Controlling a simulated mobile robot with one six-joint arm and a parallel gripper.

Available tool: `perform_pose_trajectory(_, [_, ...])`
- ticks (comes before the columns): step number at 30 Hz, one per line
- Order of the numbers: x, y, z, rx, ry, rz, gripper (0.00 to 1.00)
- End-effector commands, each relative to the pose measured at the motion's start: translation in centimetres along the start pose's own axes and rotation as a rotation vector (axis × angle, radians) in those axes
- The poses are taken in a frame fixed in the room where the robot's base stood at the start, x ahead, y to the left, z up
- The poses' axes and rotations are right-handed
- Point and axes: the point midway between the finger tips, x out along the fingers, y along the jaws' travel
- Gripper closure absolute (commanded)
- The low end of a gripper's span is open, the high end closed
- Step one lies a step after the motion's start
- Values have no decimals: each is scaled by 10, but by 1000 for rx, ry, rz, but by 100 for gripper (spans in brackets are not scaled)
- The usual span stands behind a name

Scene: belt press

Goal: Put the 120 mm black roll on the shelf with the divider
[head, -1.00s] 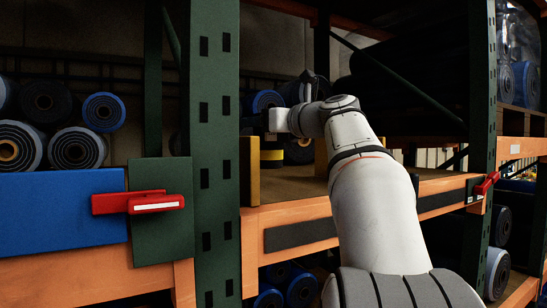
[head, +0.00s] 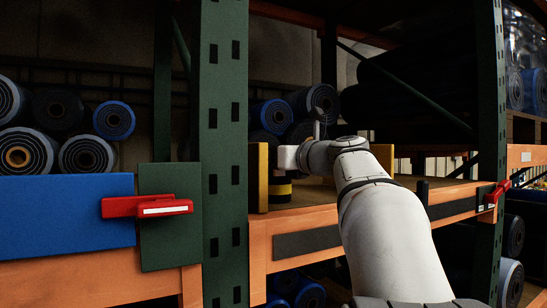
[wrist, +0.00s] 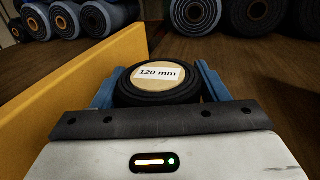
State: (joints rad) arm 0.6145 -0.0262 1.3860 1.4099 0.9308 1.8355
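The black roll (wrist: 160,82), with a tan end face and a "120 mm" label, stands upright between the blue fingers of my gripper (wrist: 160,86) in the wrist view. The fingers lie close against its two sides.
Several blue-edged rolls (head: 272,115) lie at the back of the shelf. A green rack post (head: 222,150) stands left of the bay. A red latch (head: 160,206) sticks out on the left. Bare wooden shelf (wrist: 245,75) is free right of the roll.

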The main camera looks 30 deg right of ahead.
Motion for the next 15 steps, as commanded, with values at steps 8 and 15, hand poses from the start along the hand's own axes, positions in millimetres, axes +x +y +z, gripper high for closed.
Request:
perform_pose_trajectory(8, [0, 0, 0, 0, 0, -1, 19])
perform_pose_trajectory(15, [-6, -1, 2, -1, -1, -3, 19])
